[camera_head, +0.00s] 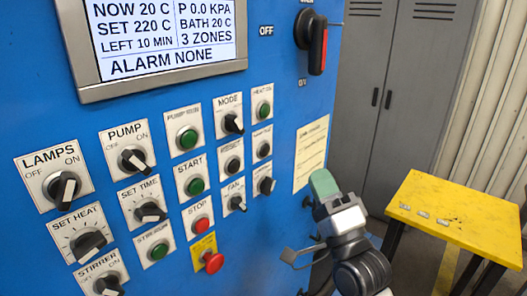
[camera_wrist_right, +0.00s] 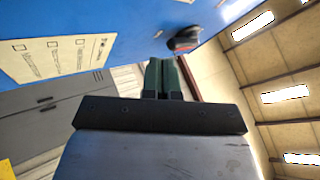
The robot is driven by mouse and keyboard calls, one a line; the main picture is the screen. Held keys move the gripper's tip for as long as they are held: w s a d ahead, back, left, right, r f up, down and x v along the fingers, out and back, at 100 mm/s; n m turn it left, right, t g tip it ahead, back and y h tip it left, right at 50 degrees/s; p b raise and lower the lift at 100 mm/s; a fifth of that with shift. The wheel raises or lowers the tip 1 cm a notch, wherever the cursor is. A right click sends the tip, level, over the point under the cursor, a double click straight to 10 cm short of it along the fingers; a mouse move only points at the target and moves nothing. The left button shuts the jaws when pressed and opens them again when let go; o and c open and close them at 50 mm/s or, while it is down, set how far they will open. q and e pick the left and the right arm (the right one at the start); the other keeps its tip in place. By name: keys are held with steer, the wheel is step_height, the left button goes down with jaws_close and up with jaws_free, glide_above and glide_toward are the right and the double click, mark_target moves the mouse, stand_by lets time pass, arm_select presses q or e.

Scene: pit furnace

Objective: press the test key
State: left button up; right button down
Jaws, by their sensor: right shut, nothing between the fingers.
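The blue panel (camera_head: 285,190) carries rows of labelled keys and knobs. Two small black keys, one on a middle plate (camera_head: 232,165) and one on a right-hand plate (camera_head: 263,149), have labels too small to read surely; I cannot tell which is the test key. My right gripper (camera_head: 322,184) has green fingers, shut and empty, to the right of the key rows and near the paper sheet's lower corner. In the right wrist view, its closed fingers (camera_wrist_right: 161,78) point toward the blue panel, with nothing between them. My left gripper is out of view.
A red mushroom button (camera_head: 213,262) and the red stop key (camera_head: 201,225) sit low on the panel. A big rotary switch (camera_head: 317,50) projects at the upper right. A yellow table (camera_head: 455,205) stands at right, before grey lockers (camera_head: 378,60).

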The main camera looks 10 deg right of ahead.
mark_target(265, 151)
steer(key=shift+s+r+t, duration=0.4)
steer(key=shift+s+r, duration=0.55)
steer(key=shift+r, duration=0.25)
steer(key=w+a, duration=0.5)
steer(key=w, duration=0.2)
steer(key=shift+a, duration=0.15)
steer(key=shift+w+a, duration=0.1)
steer(key=shift+w, duration=0.05)
stand_by(1.4)
steer(key=shift+w+a, duration=0.2)
